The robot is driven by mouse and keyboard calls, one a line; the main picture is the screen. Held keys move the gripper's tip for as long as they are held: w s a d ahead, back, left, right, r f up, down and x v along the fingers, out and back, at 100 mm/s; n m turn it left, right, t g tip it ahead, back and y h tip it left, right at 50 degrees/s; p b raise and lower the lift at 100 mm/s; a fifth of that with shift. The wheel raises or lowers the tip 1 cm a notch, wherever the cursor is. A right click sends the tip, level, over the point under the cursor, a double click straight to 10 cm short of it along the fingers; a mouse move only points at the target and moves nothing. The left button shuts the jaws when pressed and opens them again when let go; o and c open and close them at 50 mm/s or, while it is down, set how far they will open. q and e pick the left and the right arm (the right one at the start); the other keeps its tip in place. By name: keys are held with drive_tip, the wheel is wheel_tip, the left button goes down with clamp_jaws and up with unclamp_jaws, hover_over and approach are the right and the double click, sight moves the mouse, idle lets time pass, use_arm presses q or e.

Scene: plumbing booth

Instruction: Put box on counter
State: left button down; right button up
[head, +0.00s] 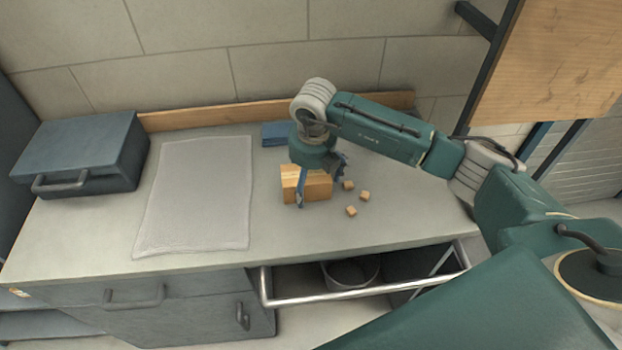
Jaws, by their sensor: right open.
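A small wooden box (319,187) sits on the grey counter (420,212), right of the middle. My right gripper (321,180) comes down over it from above, open. One finger is in front of the box's left side and the other is by its upper right. I cannot tell whether the fingers touch it. Part of the box is hidden behind the gripper. My left gripper is not in view.
Several small wooden cubes (351,211) lie right of the box. A grey mat (195,195) and a blue-grey toolbox (85,153) are to the left. A blue item (275,134) lies behind the gripper.

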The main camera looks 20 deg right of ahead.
drive_tip(key=r+b, duration=0.1)
drive_tip(key=r, duration=0.3)
drive_tip(key=s+r+b, duration=0.1)
drive_tip(key=r, duration=0.3)
drive_tip(key=r+b, duration=0.1)
drive_tip(key=r, duration=0.3)
drive_tip(key=shift+s+a+b, duration=0.25)
drive_tip(key=shift+s+b, duration=0.05)
drive_tip(key=shift+s, duration=0.1)
